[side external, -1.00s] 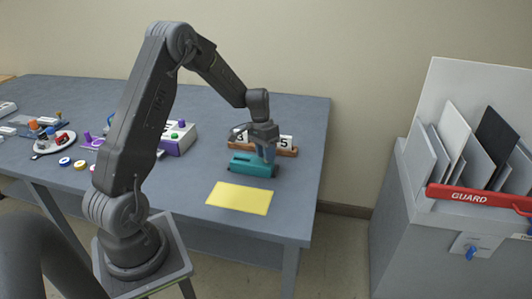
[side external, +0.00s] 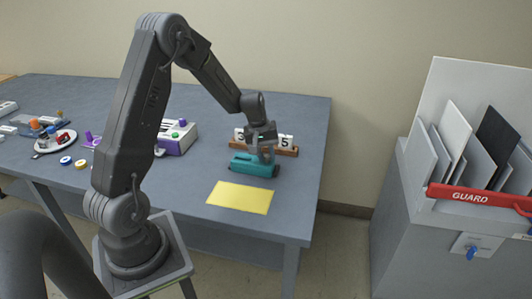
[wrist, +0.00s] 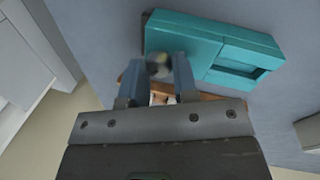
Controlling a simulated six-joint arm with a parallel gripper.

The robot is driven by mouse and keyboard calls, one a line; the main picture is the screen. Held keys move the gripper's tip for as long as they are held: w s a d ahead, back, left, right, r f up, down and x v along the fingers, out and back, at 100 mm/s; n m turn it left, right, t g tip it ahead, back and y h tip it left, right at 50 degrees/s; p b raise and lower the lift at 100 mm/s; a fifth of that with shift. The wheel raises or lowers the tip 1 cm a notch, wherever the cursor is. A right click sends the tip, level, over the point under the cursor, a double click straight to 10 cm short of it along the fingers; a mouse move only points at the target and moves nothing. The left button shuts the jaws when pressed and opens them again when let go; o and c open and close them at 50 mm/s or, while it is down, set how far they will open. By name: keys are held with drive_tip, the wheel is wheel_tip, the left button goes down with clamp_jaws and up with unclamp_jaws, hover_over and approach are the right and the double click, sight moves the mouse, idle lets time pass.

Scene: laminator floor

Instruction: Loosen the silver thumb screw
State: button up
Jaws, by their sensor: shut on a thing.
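A teal block-shaped unit (side external: 248,167) lies near the table's right side, and it fills the top of the wrist view (wrist: 215,40). My gripper (side external: 265,158) points down at its right part. In the wrist view my two bluish fingers (wrist: 158,75) are shut on a small round silver-grey knob (wrist: 158,64), which looks like the silver thumb screw, at the unit's edge. The knob is blurred with a yellowish patch, and its thread is hidden. In the side view the fingers hide it.
A wooden stand with number cards (side external: 286,143) is close behind the unit. A yellow sheet (side external: 240,197) lies in front. A purple-and-white box (side external: 178,138) and a plate of small parts (side external: 55,143) are further left. A grey bin with a red guard bar (side external: 470,196) stands right.

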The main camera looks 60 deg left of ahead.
drive_tip(key=n+y, duration=0.1)
drive_tip(key=n, duration=0.4)
drive_tip(key=shift+d, duration=0.15)
drive_tip(key=shift+n, duration=0.4)
drive_tip(key=o, duration=0.9)
drive_tip(key=shift+o, duration=0.2)
wheel_tip(320, 180, up, 14)
drive_tip(key=s, duration=0.3)
drive_tip(key=shift+f, duration=0.25)
